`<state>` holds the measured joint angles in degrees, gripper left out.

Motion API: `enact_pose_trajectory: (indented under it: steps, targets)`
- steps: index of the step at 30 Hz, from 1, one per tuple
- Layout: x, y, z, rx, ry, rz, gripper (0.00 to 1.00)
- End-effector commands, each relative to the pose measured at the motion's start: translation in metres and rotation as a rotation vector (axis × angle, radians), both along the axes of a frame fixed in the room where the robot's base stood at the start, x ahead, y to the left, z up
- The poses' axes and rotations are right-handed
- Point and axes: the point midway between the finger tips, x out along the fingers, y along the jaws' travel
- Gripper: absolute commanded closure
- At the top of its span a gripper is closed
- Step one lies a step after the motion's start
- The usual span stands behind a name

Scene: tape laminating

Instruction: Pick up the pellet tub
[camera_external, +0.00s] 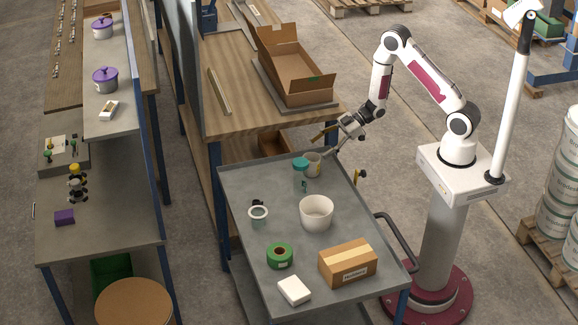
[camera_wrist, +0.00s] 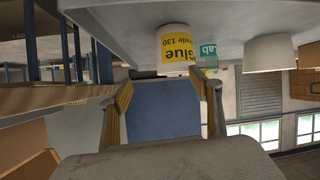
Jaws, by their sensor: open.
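A small pale tub (camera_external: 313,167) stands at the far end of the grey cart top (camera_external: 285,190). In the wrist view it is the white tub (camera_wrist: 173,47) with a yellow label reading "Glue" and "130", which I take as the pellet tub. The wrist view looks nearly upside down. My gripper (camera_external: 320,147) is open and empty just beyond and above the tub, with its fingers pointing down-left. In the wrist view the fingers (camera_wrist: 164,80) are spread apart and the tub lies ahead of them. I see no contact with it.
A teal-capped bottle (camera_external: 300,171) stands close to the tub's left. A larger white bowl (camera_external: 316,214), a ringed jar (camera_external: 258,217), green tape (camera_external: 280,257), a white block (camera_external: 294,290) and a cardboard box (camera_external: 347,264) share the cart. A wooden bench (camera_external: 235,110) stands behind.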

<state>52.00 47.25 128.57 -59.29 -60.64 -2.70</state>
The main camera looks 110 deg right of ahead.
Motion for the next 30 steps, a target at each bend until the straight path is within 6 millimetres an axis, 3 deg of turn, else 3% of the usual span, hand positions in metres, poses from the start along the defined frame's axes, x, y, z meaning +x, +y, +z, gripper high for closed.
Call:
enact_pose_trajectory:
  steps: [12, 30]
  targets:
    - [-0.011, 0.019, -0.033, 0.111, -0.092, 0.050, 0.37]
    - [-0.009, 0.023, -0.037, 0.125, -0.108, 0.057, 0.37]
